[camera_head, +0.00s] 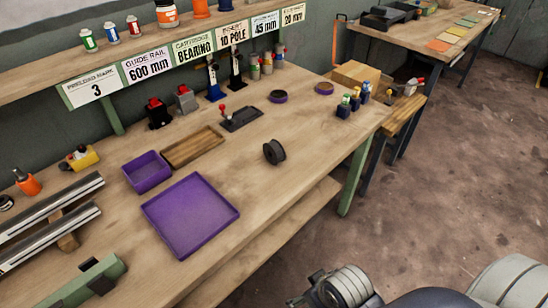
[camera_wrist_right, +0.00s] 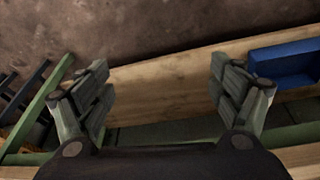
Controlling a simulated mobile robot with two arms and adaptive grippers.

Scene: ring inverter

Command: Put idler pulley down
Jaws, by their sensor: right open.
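A dark, spool-shaped piece, which looks like the idler pulley (camera_head: 274,152), rests on the bare wooden workbench (camera_head: 250,185), right of the purple trays. No gripper touches it. My right gripper (camera_wrist_right: 160,82) shows in the right wrist view with its two fingers wide apart and nothing between them. A wooden board lies beyond the fingers in that view, and the pulley is not seen there. My left gripper is in neither view.
A flat purple tray (camera_head: 190,215), a purple bin (camera_head: 147,171) and a wooden tray (camera_head: 193,147) lie left of the pulley. A black fixture with a red knob (camera_head: 240,118) stands behind it.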

